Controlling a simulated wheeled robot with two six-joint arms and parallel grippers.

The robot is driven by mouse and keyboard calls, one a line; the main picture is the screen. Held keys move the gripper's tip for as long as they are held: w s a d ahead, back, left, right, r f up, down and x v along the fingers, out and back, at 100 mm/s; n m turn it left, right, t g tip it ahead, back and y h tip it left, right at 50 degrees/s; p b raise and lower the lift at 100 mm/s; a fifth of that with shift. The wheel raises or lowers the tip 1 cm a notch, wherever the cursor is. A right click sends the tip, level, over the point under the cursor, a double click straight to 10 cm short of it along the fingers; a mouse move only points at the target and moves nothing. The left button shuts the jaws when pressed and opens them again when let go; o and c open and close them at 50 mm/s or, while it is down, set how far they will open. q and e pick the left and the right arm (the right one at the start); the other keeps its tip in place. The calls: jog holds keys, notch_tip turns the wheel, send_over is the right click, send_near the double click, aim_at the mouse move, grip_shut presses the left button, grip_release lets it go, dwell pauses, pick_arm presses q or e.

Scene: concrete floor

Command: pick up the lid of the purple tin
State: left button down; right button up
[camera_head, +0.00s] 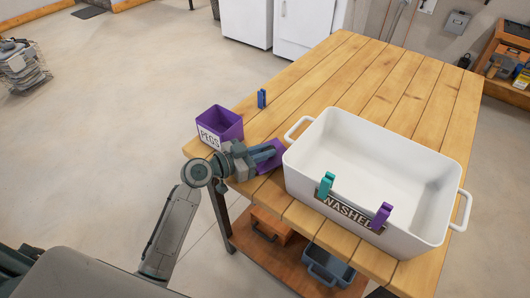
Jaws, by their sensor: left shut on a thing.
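The purple tin (232,132), with a white label reading PEGS, stands open at the left corner of the wooden table. Its purple lid (275,161) is just right of the tin, apart from it, near the left handle of the white tub. My left gripper (267,153) reaches in from the left, in front of the tin, and is shut on the lid. The fingers and wrist hide part of the lid. I cannot tell whether the lid touches the table. My right gripper is not in view.
A blue peg (261,98) stands behind the tin. The table's back (390,75) is clear.

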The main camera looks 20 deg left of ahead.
pick_arm(q)
notch_tip(320, 180, up, 3)
jog(key=shift+s+a+r+p, duration=0.1)
jog(key=shift+a+r+p, duration=0.05)
jog(key=shift+p, duration=0.6)
jog(key=f+b+v, duration=0.2)
jog(key=b+v, duration=0.2)
jog(key=v, duration=1.3)
jog(key=shift+s+a+f, duration=0.25)
jog(key=shift+a+f, duration=0.1)
jog(key=shift+f, duration=0.1)
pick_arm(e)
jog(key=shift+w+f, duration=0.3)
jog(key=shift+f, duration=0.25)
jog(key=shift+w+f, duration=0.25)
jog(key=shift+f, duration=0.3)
